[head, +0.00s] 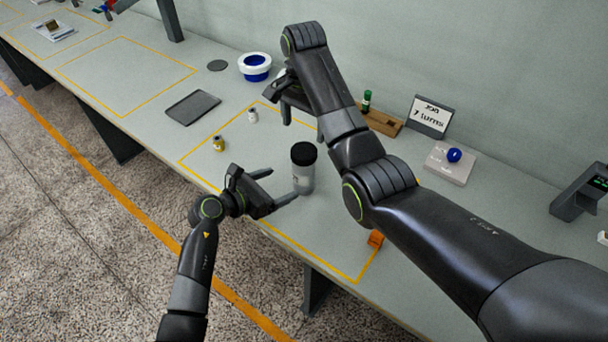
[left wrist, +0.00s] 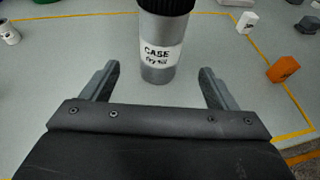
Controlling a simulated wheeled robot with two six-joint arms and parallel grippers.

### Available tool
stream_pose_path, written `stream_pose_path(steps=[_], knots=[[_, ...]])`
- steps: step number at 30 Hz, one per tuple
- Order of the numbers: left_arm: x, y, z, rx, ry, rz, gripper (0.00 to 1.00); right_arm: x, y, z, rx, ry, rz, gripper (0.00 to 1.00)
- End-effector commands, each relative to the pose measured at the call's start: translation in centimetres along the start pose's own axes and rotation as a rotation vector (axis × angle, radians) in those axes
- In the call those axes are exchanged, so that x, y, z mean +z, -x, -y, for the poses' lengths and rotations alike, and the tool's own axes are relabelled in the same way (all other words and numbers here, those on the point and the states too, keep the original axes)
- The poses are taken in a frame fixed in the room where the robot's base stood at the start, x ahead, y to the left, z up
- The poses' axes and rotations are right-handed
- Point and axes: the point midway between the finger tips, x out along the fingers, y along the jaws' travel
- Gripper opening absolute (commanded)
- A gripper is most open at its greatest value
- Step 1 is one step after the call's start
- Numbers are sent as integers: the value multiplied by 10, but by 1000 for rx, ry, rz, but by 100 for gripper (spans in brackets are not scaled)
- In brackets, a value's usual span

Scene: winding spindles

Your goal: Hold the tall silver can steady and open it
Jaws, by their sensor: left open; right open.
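The tall silver can (head: 303,176) stands upright on the bench inside a yellow outline. Its black lid (head: 303,153) is on. In the left wrist view the can (left wrist: 158,62) has a white label reading "CASE", and its lid is cut off by the top edge. My left gripper (head: 283,183) is open beside the can, its fingers pointing at it. In the left wrist view the can is centred just beyond the open fingertips. My right gripper (head: 303,122) is open above the bench, behind the can; its arm hides part of it.
A small yellow spool (head: 218,144) and a white one (head: 252,115) stand left of the can. An orange block (head: 375,239) lies to the right. Behind are a wooden block with a green item (head: 367,101), a sign (head: 430,115) and a blue-white bowl (head: 255,67). A dark tray (head: 193,107) lies left.

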Motion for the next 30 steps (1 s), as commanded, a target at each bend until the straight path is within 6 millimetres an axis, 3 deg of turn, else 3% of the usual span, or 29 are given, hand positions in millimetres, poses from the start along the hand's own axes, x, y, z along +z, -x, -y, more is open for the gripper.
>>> stream_pose_path(steps=[15, 21, 30], knots=[[1, -77, 0, -2, 0, 0, 81, 0, 0, 0, 0, 0, 0, 76], [0, -94, 0, -2, 0, 0, 81, 0, 0, 0, 0, 0, 0, 76], [0, -100, 0, 0, 0, 0, 81, 0, 0, 0, 0, 0, 0, 76]])
